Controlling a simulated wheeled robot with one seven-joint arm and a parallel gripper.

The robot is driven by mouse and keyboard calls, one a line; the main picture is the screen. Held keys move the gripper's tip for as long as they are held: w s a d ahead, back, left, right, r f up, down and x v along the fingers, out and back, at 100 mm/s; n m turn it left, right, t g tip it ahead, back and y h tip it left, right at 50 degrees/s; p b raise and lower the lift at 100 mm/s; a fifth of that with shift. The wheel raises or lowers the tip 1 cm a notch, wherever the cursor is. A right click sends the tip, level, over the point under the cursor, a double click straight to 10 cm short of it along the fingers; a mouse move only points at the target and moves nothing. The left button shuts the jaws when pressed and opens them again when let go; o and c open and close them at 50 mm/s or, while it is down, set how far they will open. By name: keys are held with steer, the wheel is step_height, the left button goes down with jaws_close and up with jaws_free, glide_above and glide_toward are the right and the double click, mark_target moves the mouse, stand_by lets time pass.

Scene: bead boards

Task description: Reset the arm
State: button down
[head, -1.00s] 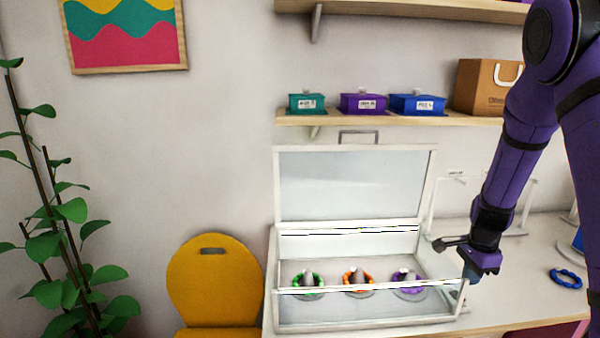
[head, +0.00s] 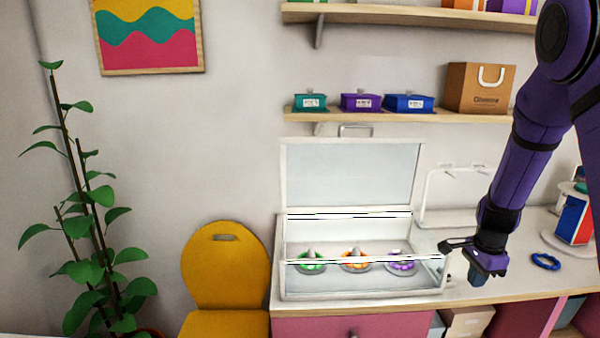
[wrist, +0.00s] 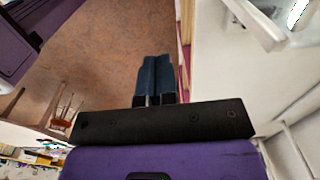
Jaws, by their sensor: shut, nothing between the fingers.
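My gripper (head: 478,278) hangs at the right of the head view, by the front right corner of the display case and near the table's front edge. In the wrist view its two blue-grey fingers (wrist: 156,76) are together with nothing between them. The glass case (head: 365,294) stands with its lid (head: 352,175) raised. Inside, a green bead bracelet (head: 312,266), an orange one (head: 355,262) and a purple one (head: 402,262) sit around small stands.
A blue bead ring (head: 545,261) lies on the white table (head: 520,285) to the right. A white rack (head: 428,190) stands behind my gripper. Boxes and a paper bag (head: 480,88) stand on the shelf (head: 400,114). A yellow chair (head: 226,270) stands left.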

steer(key=s+a+r+n+t, duration=0.1)
steer(key=s+a+r+n, duration=0.3)
steer(key=r, duration=0.5)
steer(key=s+a+r+n+t, duration=0.1)
steer(key=s+a+r+n, duration=0.3)
steer(key=r, duration=0.6)
steer(key=s+a+r+n+t, duration=0.1)
steer(key=s+r+n, duration=0.3)
steer(key=s, duration=0.5)
steer(key=s+a+r+n+t, duration=0.2)
steer(key=s+r+n, duration=0.3)
steer(key=s, duration=0.4)
steer(key=shift+s+a+r, duration=0.15)
steer(key=shift+a+r, duration=0.15)
steer(key=shift+a, duration=0.55)
